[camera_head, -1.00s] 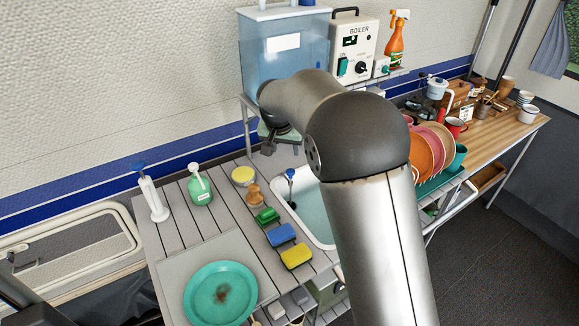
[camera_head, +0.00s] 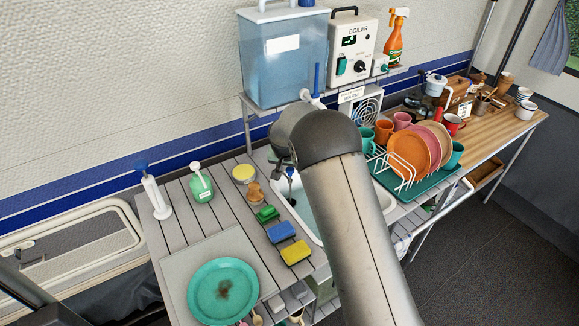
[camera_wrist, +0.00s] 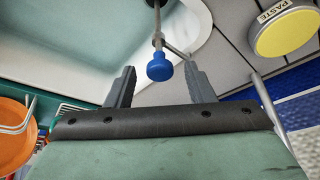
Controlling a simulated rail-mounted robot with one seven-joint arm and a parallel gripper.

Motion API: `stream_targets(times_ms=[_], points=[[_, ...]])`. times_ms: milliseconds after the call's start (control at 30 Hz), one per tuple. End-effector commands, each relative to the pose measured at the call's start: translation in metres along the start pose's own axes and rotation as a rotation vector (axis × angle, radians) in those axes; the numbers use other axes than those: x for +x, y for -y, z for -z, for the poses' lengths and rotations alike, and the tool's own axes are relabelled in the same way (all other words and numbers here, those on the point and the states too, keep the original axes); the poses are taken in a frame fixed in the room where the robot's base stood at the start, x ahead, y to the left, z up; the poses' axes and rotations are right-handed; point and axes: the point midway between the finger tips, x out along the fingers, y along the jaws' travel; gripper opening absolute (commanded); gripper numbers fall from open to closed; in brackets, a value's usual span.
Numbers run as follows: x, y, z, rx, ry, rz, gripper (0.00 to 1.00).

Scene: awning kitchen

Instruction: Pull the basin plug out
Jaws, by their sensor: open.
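The basin (camera_head: 303,204) holds pale water and is partly hidden behind my arm in the head view. Its pale wall also shows in the wrist view (camera_wrist: 75,45). My gripper (camera_wrist: 160,72) is open and empty. In the wrist view the knob appears between the two fingertips, apart from both; its depth relative to them is unclear. The plug's lower end is not clearly visible.
A yellow paste tin (camera_head: 243,174), a brush (camera_head: 254,192), a yellow sponge (camera_head: 295,251) and a blue sponge (camera_head: 281,232) lie left of the basin. A dish rack (camera_head: 402,170) with plates stands right. A water tank (camera_head: 285,65) and boiler (camera_head: 352,45) stand behind.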

Motion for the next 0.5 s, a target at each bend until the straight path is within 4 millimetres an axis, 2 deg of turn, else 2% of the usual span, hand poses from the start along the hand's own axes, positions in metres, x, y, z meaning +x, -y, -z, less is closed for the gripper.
stream_targets(times_ms=[67,233,267,400,500], points=[[0.0,0.0,0.0,0.0,0.0,0.0,0.49],[0.0,0.0,0.0,0.0,0.0,0.0,0.04],[-0.001,0.0,0.0,0.0,0.0,0.0,0.0],[-0.003,0.0,0.001,0.001,-0.001,0.0,0.0],[-0.014,0.0,0.006,0.002,-0.002,0.001,0.0]])
